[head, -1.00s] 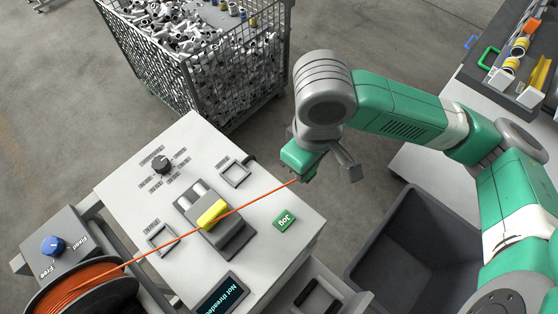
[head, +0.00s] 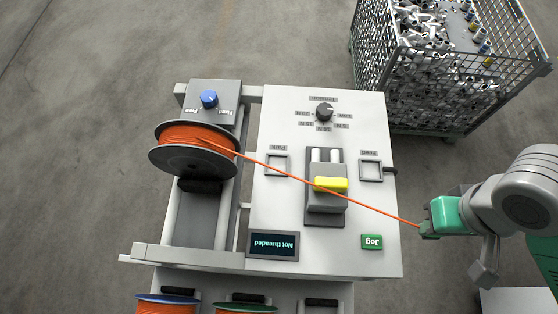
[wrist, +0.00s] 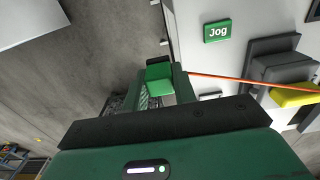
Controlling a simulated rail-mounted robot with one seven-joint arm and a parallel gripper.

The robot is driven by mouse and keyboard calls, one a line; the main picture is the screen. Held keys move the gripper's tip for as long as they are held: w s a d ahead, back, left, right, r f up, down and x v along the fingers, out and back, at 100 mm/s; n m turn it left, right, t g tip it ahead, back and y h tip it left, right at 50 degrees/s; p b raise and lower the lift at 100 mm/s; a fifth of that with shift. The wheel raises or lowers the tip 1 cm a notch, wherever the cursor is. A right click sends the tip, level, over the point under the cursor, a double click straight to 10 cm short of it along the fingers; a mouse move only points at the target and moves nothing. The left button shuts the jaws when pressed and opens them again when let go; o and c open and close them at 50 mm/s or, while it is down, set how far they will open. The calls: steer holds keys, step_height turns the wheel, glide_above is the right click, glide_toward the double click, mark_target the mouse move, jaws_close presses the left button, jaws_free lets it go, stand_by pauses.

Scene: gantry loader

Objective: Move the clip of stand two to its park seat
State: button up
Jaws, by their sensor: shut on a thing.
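My gripper (head: 426,229) is shut just off the right edge of the stand's white panel, level with the Jog plate (head: 371,241). The orange line (head: 385,211) runs taut from the spool (head: 195,150) across the panel to my gripper. The clip at its end is mostly hidden by the jaws. In the wrist view the closed fingertips (wrist: 160,80) show with the line (wrist: 225,79) leaving to the right. The Park seat (head: 277,164) is an empty square frame at the panel's left. The Feed seat (head: 370,169) is a similar empty frame at the right.
The grey feeder block (head: 326,205) with its yellow lever (head: 331,185) stands mid-panel under the line. The display (head: 273,245) reads "Not threaded". A blue Fixed/Free knob (head: 209,99) sits behind the spool. A wire crate (head: 440,80) of fittings stands at the back right.

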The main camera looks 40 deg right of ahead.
stand_by(0.4)
steer(key=w+a+r+n+p, duration=0.1)
steer(key=w+r+p, duration=0.15)
steer(key=w, duration=0.55)
steer(key=w+a+r+p, duration=0.2)
steer(key=w+r, duration=0.1)
steer(key=w, duration=0.4)
step_height(320, 180, up, 3)
steer(key=m+p, duration=0.1)
steer(key=p, duration=0.6)
glide_above(277, 165)
step_height(277, 165, down, 10)
steer(key=b, duration=0.6)
steer(key=shift+f+b, duration=0.55)
steer(key=shift+f, duration=1.05)
